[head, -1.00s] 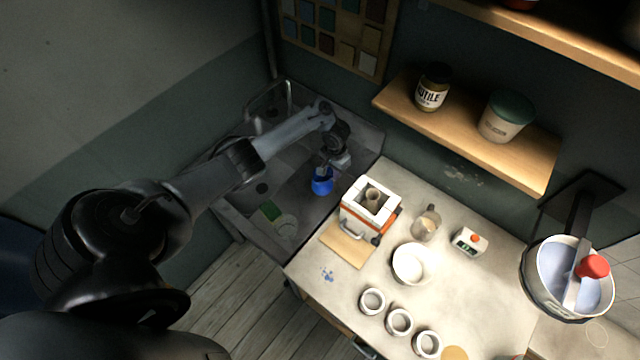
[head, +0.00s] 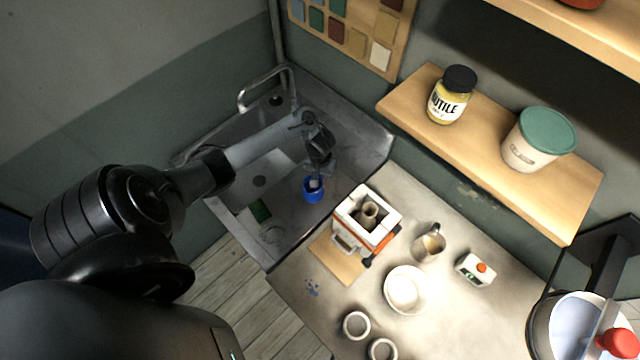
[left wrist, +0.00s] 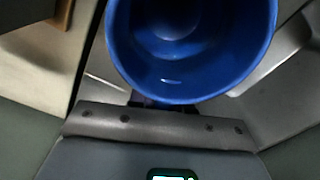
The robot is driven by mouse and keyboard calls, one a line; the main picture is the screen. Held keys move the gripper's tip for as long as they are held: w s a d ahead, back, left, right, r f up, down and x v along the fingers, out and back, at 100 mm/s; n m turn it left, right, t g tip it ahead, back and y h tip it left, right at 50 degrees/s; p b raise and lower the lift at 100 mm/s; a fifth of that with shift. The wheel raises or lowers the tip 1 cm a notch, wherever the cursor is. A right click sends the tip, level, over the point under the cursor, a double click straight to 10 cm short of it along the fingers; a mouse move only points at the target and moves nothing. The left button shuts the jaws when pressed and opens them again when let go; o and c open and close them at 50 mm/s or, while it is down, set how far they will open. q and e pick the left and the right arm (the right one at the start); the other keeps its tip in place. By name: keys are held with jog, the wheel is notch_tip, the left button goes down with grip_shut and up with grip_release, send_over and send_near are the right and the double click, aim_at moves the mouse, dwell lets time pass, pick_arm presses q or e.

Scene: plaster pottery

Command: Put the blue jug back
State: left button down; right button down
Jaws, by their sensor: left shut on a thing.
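The blue jug (head: 313,190) is over the right part of the metal sink, near the worktable's left edge. My left gripper (head: 316,179) is shut on it from above and behind. In the left wrist view the jug (left wrist: 190,50) fills the upper middle, its round mouth facing the camera and its inside looking empty. The fingertips are hidden behind the jug there. I cannot tell whether the jug touches the sink surface. My right gripper is not in view.
The sink (head: 222,207) has a tap (head: 262,88) at its back and a green item (head: 260,210) in it. A shelf (head: 480,140) hangs behind.

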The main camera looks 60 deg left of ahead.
pick_arm(q)
jog(key=shift+w+f+b, duration=0.15)
jog(key=shift+f+b, duration=0.55)
jog(key=shift+f, duration=1.4)
jog(key=shift+f, duration=0.15)
jog(key=c, duration=1.1)
grip_release()
notch_tip(320, 180, up, 10)
jog(key=p, duration=0.4)
jog(key=shift+a+r+p, duration=0.1)
jog(key=shift+r+p, duration=0.15)
jog(key=shift+p, duration=0.15)
jog(key=shift+r+p, duration=0.8)
jog(key=shift+r, duration=0.1)
